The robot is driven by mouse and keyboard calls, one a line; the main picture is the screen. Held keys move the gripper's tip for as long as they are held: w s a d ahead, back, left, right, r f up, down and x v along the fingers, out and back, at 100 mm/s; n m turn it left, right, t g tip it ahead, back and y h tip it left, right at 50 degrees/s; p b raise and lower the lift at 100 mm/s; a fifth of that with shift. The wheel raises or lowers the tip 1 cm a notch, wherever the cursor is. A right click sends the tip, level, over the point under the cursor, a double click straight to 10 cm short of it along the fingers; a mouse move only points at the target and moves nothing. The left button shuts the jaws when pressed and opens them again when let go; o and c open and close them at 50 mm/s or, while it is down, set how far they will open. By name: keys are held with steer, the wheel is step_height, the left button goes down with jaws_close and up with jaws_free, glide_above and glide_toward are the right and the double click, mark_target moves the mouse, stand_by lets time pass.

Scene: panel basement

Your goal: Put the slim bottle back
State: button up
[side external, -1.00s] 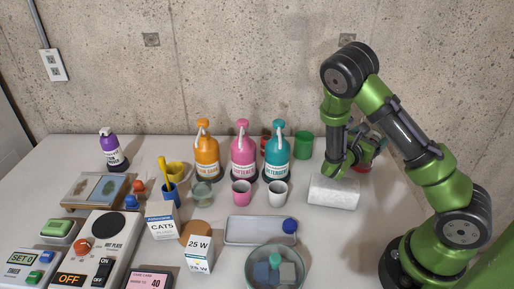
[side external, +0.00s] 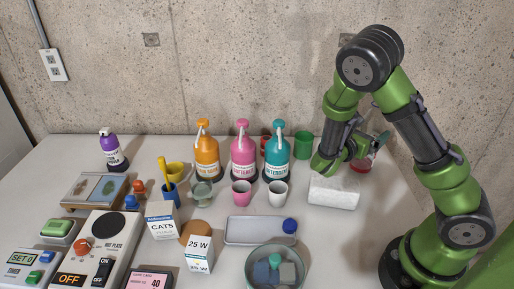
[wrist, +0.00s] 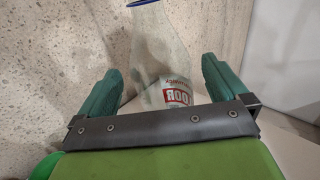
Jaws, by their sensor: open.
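A clear bottle (wrist: 165,50) with a blue rim and a red-and-white label shows in the wrist view, between the two green fingers of my gripper (wrist: 160,85). The fingers are open, with gaps visible on either side of the bottle. In the side external view my gripper (side external: 368,146) is low near the back wall, at the right end of the table. A red patch (side external: 361,165) shows just below it, perhaps the bottle's label; most of the bottle is hidden or too faint there. I cannot tell whether the bottle touches the table.
A white roll (side external: 333,192) lies in front of my gripper. A green cup (side external: 303,145) and a teal pump bottle (side external: 277,155) stand to the left, beside pink and orange ones. A grey tray (side external: 250,231) and a glass bowl (side external: 262,253) are nearer the front.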

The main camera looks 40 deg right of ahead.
steer(key=shift+r, duration=1.35)
